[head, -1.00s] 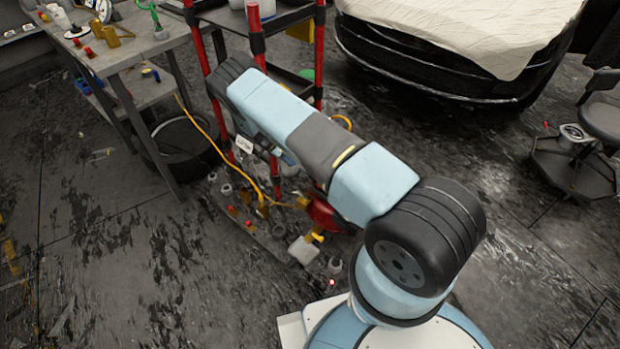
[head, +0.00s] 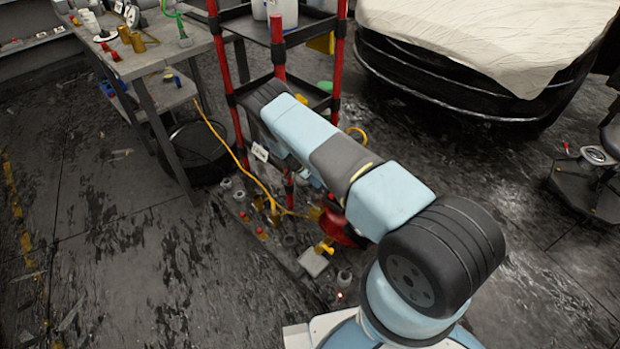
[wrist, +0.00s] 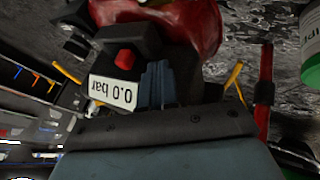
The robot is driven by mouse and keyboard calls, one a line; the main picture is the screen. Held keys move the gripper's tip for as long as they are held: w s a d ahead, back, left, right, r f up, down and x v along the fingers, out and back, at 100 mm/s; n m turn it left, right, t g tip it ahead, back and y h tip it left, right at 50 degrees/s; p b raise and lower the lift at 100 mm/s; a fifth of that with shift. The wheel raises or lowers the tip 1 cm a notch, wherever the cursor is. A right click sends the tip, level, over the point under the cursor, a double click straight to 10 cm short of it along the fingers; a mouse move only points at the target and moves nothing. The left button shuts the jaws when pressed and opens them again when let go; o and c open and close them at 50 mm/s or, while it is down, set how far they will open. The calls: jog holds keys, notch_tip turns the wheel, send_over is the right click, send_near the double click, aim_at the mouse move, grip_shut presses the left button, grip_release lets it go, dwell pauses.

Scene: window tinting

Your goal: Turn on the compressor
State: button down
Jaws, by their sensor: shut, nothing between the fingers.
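The compressor shows in the wrist view as a red tank (wrist: 205,25) with a black control box (wrist: 140,45). The box carries a red button (wrist: 124,58) and a white readout (wrist: 113,92) that reads 0.0 bar, upside down. My gripper (wrist: 157,68) is shut and empty, its dark blue fingers close beside the box, right of the button in the picture. I cannot tell whether they touch the box. In the head view a red rounded part (head: 340,230), likely the compressor, shows below my arm; my arm hides the rest and my gripper.
A red-posted shelf rack (head: 340,60) stands behind my arm. A workbench (head: 150,60) with tools is at the left, a tyre (head: 200,150) below it. A covered car (head: 480,40) is behind. Open floor lies left.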

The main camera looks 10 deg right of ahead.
jog(key=shift+s+d+f, duration=0.3)
jog(key=shift+s+d, duration=0.5)
jog(key=shift+s, duration=0.1)
jog(key=shift+s+d+f, duration=0.3)
jog(key=shift+s+d, duration=0.45)
jog(key=shift+s, duration=0.15)
jog(key=shift+s+d, duration=0.55)
jog(key=shift+s, duration=0.25)
jog(key=shift+s+d, duration=0.5)
jog(key=shift+s, duration=0.25)
jog(key=v, duration=1.3)
jog(key=shift+w+a+r, duration=0.2)
jog(key=shift+a+r, duration=0.05)
jog(key=shift+a, duration=0.1)
